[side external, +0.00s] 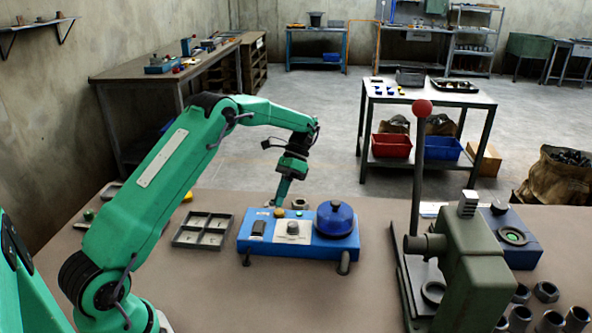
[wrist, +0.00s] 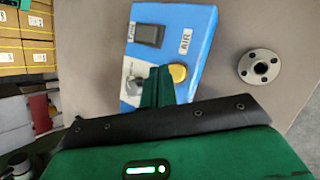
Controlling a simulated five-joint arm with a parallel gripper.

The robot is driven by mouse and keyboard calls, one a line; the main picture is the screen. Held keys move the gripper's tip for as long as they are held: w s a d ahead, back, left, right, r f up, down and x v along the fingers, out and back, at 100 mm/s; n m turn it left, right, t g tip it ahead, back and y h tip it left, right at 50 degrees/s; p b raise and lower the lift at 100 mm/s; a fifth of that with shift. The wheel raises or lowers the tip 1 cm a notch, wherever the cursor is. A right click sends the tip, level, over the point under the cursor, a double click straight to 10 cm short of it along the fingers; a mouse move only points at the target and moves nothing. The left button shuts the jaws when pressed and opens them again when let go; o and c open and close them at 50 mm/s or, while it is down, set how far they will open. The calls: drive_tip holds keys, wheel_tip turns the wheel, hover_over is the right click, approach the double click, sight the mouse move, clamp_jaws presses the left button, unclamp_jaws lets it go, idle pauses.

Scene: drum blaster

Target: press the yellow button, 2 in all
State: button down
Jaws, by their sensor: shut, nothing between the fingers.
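The yellow button (side external: 279,212) is on top of a blue control box (side external: 262,250), near its back edge. In the wrist view the yellow button (wrist: 178,73) shows just right of my fingertips, on the blue box (wrist: 187,18) near the AIR label. My gripper (side external: 281,203) is shut and empty, pointing down just behind and above the button. In the wrist view my gripper (wrist: 160,70) hides part of the box top. I cannot tell whether the fingertips touch the box or the button.
The box also carries a black rocker switch (side external: 257,228), a knob (side external: 293,228) and a blue dome (side external: 335,217). A round metal flange (wrist: 259,67) lies close behind. A divided tray (side external: 203,230) is left; a green press (side external: 465,265) stands right.

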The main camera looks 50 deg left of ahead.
sight(281, 210)
drive_tip(key=shift+r, duration=2.3)
idle(1.0)
wheel_tip(281, 210, up, 4)
drive_tip(key=shift+a+f, duration=0.1)
drive_tip(key=shift+f, duration=0.1)
idle(0.4)
drive_tip(key=shift+f, duration=4.35)
drive_tip(key=shift+f, duration=0.15)
drive_tip(key=shift+f, duration=0.25)
